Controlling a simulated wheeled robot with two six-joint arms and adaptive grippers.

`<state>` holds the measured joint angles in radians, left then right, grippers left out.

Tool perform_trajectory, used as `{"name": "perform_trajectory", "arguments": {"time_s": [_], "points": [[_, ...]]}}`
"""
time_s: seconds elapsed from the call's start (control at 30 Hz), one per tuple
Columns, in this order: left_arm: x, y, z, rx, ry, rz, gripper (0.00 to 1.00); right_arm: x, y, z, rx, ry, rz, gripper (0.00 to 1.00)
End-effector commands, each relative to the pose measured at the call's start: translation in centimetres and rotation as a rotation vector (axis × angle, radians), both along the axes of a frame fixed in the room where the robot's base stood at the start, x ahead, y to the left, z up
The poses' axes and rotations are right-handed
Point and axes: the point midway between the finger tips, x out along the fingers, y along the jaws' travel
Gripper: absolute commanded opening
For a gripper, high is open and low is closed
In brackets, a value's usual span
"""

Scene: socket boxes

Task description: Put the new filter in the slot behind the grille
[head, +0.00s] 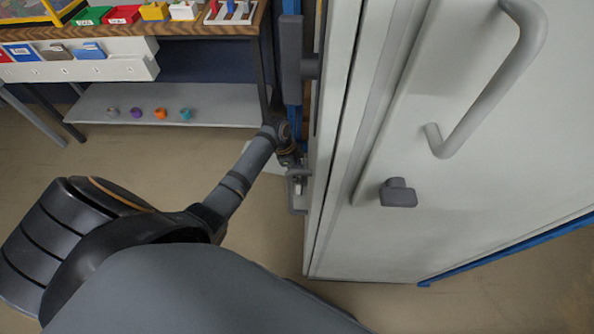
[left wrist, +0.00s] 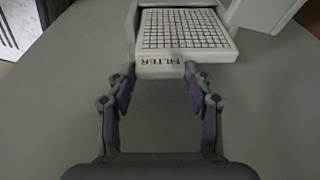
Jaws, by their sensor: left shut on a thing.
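The new filter (left wrist: 183,35) is a white slab with a black grid face and the word FILTER on its near edge, upside down in the left wrist view. My left gripper (left wrist: 158,78) is shut on the near end of the filter, one finger at each side. The far end of the filter lies between pale grey walls (left wrist: 131,22) that look like the slot's housing; how deep it sits is hidden. In the head view my left gripper (head: 292,160) is small and dark beside the tall cabinet's left side, and the filter cannot be made out clearly. My right gripper is not seen.
The tall pale cabinet (head: 385,120) with a grey bar handle (head: 490,85) and a dark knob (head: 398,193) fills the right. A wooden-topped bench (head: 195,27) holds coloured boxes; several small knobs lie on its lower shelf (head: 215,105). A light panel (left wrist: 262,12) stands right of the filter.

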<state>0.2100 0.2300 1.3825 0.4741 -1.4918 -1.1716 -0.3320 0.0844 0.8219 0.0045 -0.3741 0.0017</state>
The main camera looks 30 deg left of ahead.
Motion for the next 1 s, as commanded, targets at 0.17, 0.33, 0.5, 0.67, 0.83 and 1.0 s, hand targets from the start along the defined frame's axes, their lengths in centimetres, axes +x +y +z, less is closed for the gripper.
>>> {"name": "perform_trajectory", "arguments": {"time_s": [0.17, 0.33, 0.5, 0.67, 0.83, 1.0], "points": [[0.0, 0.0, -1.1, -0.001, 0.001, 0.001, 0.24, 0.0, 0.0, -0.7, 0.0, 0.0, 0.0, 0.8], [0.0, 0.0, -2.4, -0.001, 0.001, 0.001, 0.24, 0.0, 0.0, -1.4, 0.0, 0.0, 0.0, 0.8], [0.0, 0.0, -3.6, 0.0, 0.001, 0.0, 0.24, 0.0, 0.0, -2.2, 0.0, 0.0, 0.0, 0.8], [0.0, 0.0, -4.7, 0.0, 0.001, 0.0, 0.24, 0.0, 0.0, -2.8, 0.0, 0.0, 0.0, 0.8], [0.0, 0.0, -5.1, 0.0, -0.001, 0.0, 0.24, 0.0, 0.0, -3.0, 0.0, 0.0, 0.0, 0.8], [0.0, 0.0, -5.0, -0.001, 0.0, 0.0, 0.55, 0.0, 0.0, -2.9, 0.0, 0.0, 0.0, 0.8]]}}
